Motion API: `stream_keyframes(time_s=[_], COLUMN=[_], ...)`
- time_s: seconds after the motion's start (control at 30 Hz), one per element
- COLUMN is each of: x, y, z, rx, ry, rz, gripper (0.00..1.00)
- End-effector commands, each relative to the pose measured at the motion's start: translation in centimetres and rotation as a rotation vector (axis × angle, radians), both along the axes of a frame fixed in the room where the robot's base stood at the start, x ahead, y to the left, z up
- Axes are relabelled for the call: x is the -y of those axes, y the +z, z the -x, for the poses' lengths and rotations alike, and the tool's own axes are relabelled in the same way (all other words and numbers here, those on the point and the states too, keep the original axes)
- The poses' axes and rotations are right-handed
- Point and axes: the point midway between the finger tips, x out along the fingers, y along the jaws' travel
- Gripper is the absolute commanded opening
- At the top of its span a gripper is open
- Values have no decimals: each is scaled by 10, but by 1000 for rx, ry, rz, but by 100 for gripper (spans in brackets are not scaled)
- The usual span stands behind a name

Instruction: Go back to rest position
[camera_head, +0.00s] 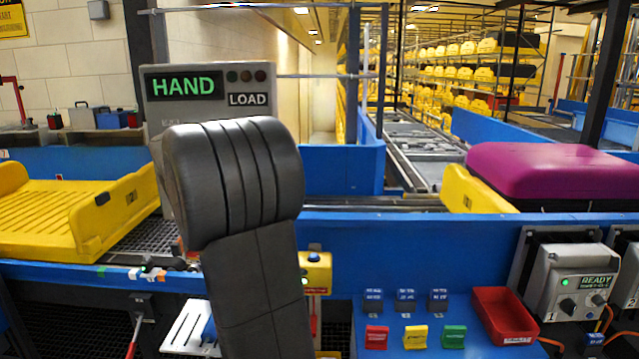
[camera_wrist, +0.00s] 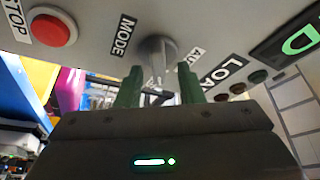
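My gripper (camera_wrist: 158,80) shows in the wrist view with its two green fingers apart and nothing held between them. The grey mode knob (camera_wrist: 156,47) on the control panel (camera_wrist: 95,20) appears just beyond and between the fingertips. I see clear space on both sides of its handle; contact cannot be told. In the head view my dark arm rises in front of the control panel (camera_head: 156,108), and my gripper is hidden behind it.
A red stop button (camera_wrist: 52,27) sits on the panel. A yellow tray (camera_head: 60,215) lies at left on the conveyor. A magenta suitcase (camera_head: 555,170) stands at right near another yellow tray (camera_head: 470,190). A red bin (camera_head: 505,316) and a grey READY unit (camera_head: 575,285) are at lower right.

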Motion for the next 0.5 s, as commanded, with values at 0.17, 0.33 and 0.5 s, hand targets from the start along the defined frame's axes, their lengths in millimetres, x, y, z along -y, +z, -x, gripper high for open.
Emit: stream_keyframes(time_s=[0.17, 0.33, 0.5], x=[-2, -3, -3], y=[-6, -4, -2], z=[3, 3, 3], rx=[-10, -18, -24], ry=[3, 3, 2], rz=[251, 483, 655], gripper=[35, 35, 35])
